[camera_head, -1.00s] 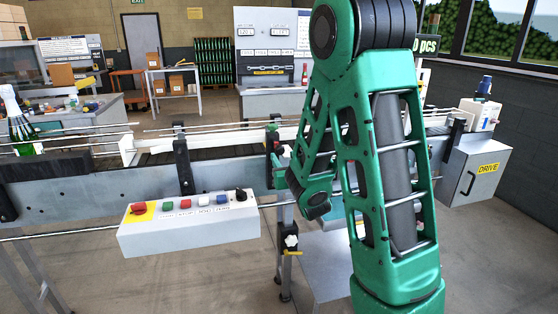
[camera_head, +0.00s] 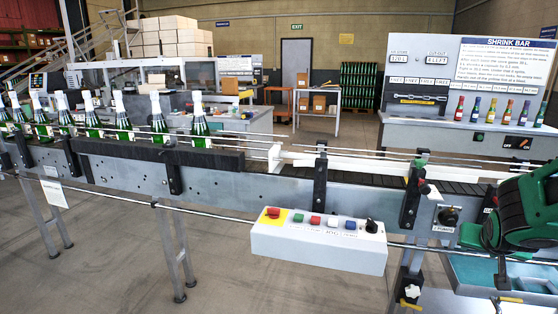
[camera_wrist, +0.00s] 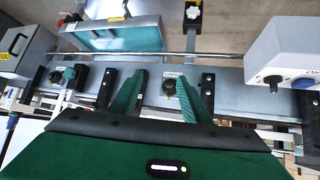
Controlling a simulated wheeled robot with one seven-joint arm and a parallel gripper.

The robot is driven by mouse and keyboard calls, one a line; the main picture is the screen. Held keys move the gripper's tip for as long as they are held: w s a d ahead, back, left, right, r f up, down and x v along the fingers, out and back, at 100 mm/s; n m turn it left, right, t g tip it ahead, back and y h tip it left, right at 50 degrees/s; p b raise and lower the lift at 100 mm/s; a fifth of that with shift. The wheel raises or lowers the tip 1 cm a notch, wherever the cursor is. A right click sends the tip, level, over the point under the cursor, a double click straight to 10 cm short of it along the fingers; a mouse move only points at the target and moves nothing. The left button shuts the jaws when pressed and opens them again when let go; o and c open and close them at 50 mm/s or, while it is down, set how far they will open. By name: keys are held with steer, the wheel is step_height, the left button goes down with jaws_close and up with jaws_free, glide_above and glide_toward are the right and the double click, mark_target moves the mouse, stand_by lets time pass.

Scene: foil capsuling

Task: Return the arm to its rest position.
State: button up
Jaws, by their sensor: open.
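My gripper (camera_wrist: 158,92) shows in the wrist view with its two green fingers apart and nothing between them. It is over the side of the conveyor (camera_wrist: 232,97), which appears upside down there. The rest of the arm is out of frame.
The conveyor (camera_head: 130,175) crosses the head view, with several foil-topped green bottles (camera_head: 158,122) at left. A control box (camera_head: 318,243) juts from its front. A teal-lined tray (camera_head: 528,272) lies low at right. Several coloured bottles stand on the back bench (camera_head: 435,133).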

steer(key=s+a+g+y, duration=0.3)
steer(key=s+a, duration=0.2)
steer(key=s, duration=0.7)
steer(key=s+a+g+y, duration=0.3)
steer(key=s+a+g, duration=0.1)
steer(key=s, duration=0.9)
steer(key=shift+a+r+g, duration=0.3)
steer(key=shift+a+r, duration=0.1)
steer(key=shift+a, duration=0.4)
steer(key=shift+w, duration=0.1)
steer(key=shift+w+f, duration=0.25)
steer(key=shift+w, duration=0.35)
steer(key=shift+c, duration=0.3)
